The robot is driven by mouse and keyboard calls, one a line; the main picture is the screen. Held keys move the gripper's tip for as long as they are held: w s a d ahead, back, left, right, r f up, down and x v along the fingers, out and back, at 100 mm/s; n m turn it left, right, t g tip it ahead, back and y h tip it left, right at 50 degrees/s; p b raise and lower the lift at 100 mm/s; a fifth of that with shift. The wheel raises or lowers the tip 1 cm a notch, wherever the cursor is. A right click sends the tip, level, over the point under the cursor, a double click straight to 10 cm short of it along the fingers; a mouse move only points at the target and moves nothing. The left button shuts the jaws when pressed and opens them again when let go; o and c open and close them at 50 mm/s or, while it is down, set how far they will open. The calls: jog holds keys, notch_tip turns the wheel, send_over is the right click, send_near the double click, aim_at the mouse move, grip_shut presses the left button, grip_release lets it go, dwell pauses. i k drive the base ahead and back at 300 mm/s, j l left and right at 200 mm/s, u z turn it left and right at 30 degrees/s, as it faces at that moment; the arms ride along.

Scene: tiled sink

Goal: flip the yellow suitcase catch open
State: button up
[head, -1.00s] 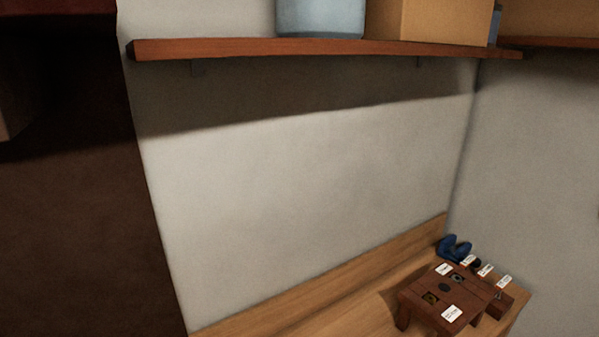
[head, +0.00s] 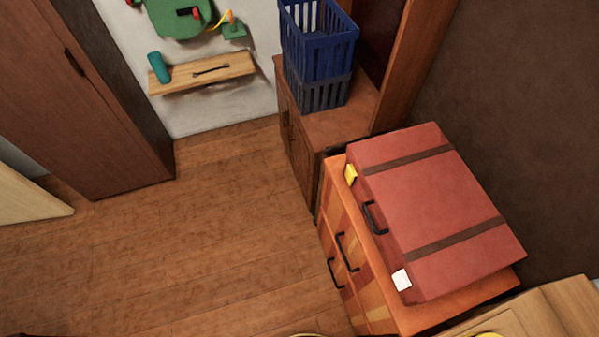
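A red suitcase (head: 425,190) with two dark straps lies flat on an orange wooden cabinet (head: 440,313) at the right. Its yellow catch (head: 351,174) is on the left-facing side near the far corner. A black handle (head: 374,217) is on the same side, and a white catch or tag (head: 401,279) is near the front corner. I cannot tell from here whether the yellow catch is open or shut. The suitcase lid looks closed. My gripper is not in view.
Blue baskets (head: 318,50) stand on a low brown cabinet behind the suitcase. A wall shelf (head: 200,73) holds a teal cylinder (head: 159,67). A tall brown cupboard (head: 80,95) is at left. The wooden floor (head: 200,255) left of the suitcase is clear.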

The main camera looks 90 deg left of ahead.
aim_at(350, 174)
jog(key=u, duration=2.6)
jog(key=i+j+z, duration=0.25)
jog(key=i+j, duration=0.35)
